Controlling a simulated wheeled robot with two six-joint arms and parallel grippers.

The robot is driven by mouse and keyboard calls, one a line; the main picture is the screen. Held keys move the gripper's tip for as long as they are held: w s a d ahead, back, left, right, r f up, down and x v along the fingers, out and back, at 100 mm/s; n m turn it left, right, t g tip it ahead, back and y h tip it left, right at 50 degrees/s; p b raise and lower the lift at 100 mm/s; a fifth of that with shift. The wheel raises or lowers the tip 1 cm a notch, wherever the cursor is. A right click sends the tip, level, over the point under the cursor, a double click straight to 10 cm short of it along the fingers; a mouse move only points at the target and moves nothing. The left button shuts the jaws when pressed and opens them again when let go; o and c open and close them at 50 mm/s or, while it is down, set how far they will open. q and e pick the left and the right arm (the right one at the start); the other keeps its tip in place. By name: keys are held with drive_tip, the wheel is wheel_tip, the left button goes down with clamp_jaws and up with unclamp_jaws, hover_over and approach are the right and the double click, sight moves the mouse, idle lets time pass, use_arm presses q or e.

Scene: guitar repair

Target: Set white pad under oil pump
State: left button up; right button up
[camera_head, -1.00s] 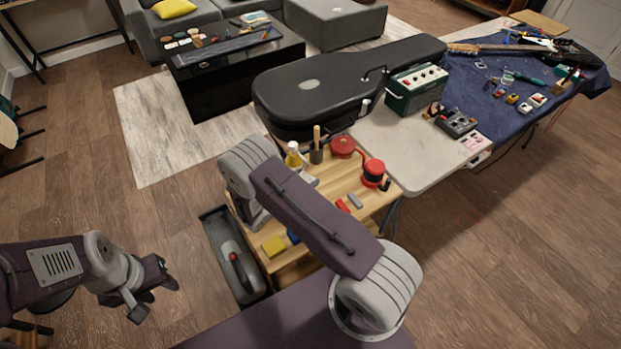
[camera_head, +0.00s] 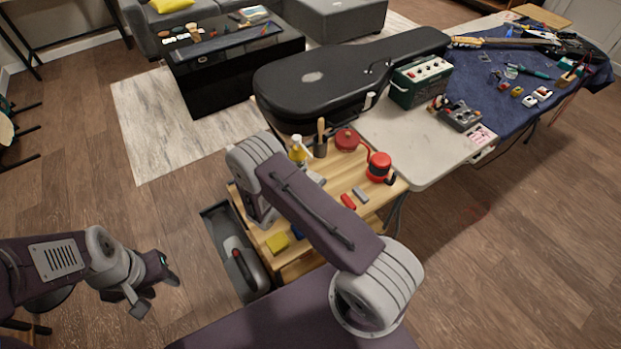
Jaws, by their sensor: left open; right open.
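On the wooden workbench (camera_head: 395,190) stands a red can (camera_head: 379,166) with a red tube beside it, which looks like the oil pump. A round red piece (camera_head: 347,139) sits behind it to the left. A pale flat thing (camera_head: 316,178), perhaps the white pad, shows partly behind my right arm; I cannot tell for sure. My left gripper (camera_head: 157,291) is open and empty over the floor, well left of the bench. My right arm reaches across the bench front, and its gripper is hidden.
A yellow sponge-like block (camera_head: 278,242), a red piece (camera_head: 348,202), a grey block (camera_head: 361,194), a yellow bottle (camera_head: 298,152) and a brush pot (camera_head: 320,146) stand on the bench. A black guitar case (camera_head: 340,75) lies behind.

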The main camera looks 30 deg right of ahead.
drive_tip(key=shift+s+a+r, duration=0.1)
drive_tip(key=shift+s+r, duration=0.05)
drive_tip(key=shift+r, duration=0.1)
drive_tip(key=v, duration=1.1)
drive_tip(key=shift+s+a+r, duration=0.1)
drive_tip(key=shift+s+a, duration=0.1)
drive_tip(key=shift+a, duration=0.05)
drive_tip(key=s+d+m+g, duration=0.1)
drive_tip(key=s+d+r+m+g, duration=0.1)
drive_tip(key=s+m, duration=0.1)
drive_tip(key=s+d+r+m+g, duration=0.1)
drive_tip(key=m+g, duration=0.1)
drive_tip(key=shift+s+d+y, duration=0.25)
drive_tip(key=shift+s+y, duration=0.15)
drive_tip(key=s+a+r+m+y, duration=0.2)
drive_tip(key=s+r+m+y, duration=0.1)
drive_tip(key=m, duration=0.6)
drive_tip(key=s+a+r+m+y, duration=0.2)
drive_tip(key=s+r+m+y, duration=0.2)
drive_tip(key=m+y, duration=0.4)
drive_tip(key=shift+s+a+m+g, duration=0.25)
drive_tip(key=shift+s+m+g, duration=0.15)
drive_tip(key=shift+s+m, duration=0.45)
drive_tip(key=shift+r+p, duration=0.3)
drive_tip(key=shift+p, duration=0.15)
